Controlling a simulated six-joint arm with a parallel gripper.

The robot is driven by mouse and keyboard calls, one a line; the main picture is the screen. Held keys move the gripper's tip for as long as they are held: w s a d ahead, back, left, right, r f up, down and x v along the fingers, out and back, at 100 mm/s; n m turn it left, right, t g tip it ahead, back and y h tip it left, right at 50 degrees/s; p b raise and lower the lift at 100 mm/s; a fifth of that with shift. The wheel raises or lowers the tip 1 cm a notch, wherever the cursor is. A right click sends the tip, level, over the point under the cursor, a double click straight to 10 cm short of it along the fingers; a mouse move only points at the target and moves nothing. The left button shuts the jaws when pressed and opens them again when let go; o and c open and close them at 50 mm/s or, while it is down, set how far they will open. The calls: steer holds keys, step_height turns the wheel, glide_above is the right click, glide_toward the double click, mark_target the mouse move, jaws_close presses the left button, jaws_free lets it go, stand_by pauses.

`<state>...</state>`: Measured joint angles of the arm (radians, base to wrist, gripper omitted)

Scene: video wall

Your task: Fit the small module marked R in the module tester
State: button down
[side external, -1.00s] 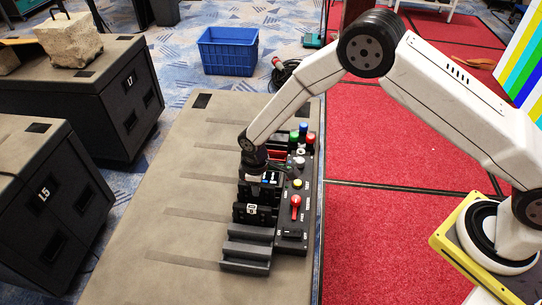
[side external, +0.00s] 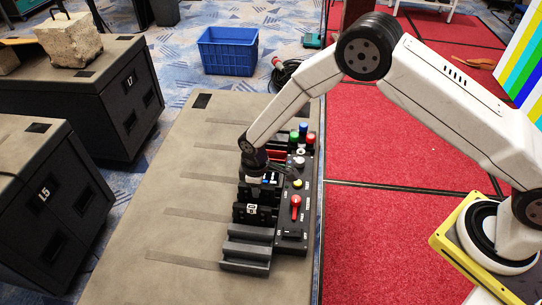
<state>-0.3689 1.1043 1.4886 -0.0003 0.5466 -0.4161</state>
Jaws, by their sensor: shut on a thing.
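My gripper (side external: 254,178) points down at the black rack of slots on the bench, which I take to be the module tester (side external: 246,258). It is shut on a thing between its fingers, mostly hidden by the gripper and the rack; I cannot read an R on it. A black module with a white label (side external: 251,209) sits upright in the rack, just in front of the gripper. The label is too small to read for sure. Whether the held thing touches a slot cannot be told.
A black control panel (side external: 291,214) with a red lever and coloured knobs runs along the rack's right side. Red, green and blue capped items (side external: 303,131) stand behind it. The bench top (side external: 150,230) is clear to the left. A blue crate (side external: 228,50) stands on the floor behind.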

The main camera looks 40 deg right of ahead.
steer(key=shift+f, duration=0.1)
stand_by(0.8)
steer(key=shift+c, duration=1.2)
jaws_free()
steer(key=shift+r, duration=4)
steer(key=shift+d+r, duration=0.25)
steer(key=s+d+r+m+t, duration=0.1)
steer(key=s+d+r+m, duration=0.4)
steer(key=d+r, duration=0.45)
steer(key=s+d+r+m+t, duration=0.1)
steer(key=s+d+r+m, duration=0.2)
steer(key=s+d, duration=0.5)
steer(key=s+m, duration=0.1)
steer(key=s, duration=0.4)
steer(key=shift+s+r+t, duration=0.15)
steer(key=shift+s+t, duration=0.1)
steer(key=shift+t, duration=0.05)
